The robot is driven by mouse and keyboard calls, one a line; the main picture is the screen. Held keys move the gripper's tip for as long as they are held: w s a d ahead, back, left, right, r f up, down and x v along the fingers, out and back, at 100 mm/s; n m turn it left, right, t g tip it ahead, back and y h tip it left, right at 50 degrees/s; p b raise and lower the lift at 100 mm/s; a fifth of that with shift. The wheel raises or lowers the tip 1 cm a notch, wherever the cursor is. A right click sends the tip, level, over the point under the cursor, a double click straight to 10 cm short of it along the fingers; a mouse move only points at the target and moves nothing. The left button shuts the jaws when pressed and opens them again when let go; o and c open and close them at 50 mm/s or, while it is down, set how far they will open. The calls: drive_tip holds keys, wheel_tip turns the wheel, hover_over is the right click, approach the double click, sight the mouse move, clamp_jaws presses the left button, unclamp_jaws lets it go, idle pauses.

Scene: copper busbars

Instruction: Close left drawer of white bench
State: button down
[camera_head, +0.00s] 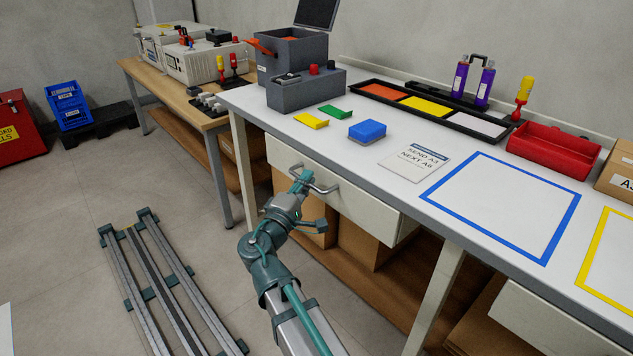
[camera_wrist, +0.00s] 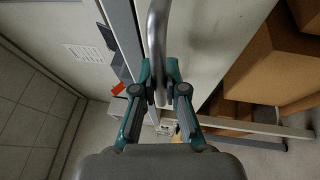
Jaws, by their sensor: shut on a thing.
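The white bench (camera_head: 375,165) has its left drawer (camera_head: 362,209) under the worktop. The drawer has a pale front and a curved metal handle (camera_head: 325,189). I cannot tell exactly how far its front stands out from the bench. My gripper (camera_head: 302,180) is at the left part of the handle. In the wrist view, my gripper (camera_wrist: 160,82) has its teal fingers closed around the grey handle bar (camera_wrist: 157,35), beside the pale drawer front (camera_wrist: 205,45). The drawer's inside is hidden.
Cardboard boxes (camera_head: 362,245) stand on the shelf below the drawer. A blue block (camera_head: 367,131) and a sign card (camera_head: 414,159) lie on the worktop above. Metal rails (camera_head: 160,285) lie on the floor at left. Floor between the rails and bench is clear.

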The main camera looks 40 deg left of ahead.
drive_tip(key=c, duration=1.2)
unclamp_jaws()
drive_tip(key=shift+w+d, duration=0.1)
drive_tip(key=shift+w, duration=0.15)
drive_tip(key=shift+s, duration=0.1)
drive_tip(key=v, duration=1.2)
drive_tip(key=shift+f, duration=0.1)
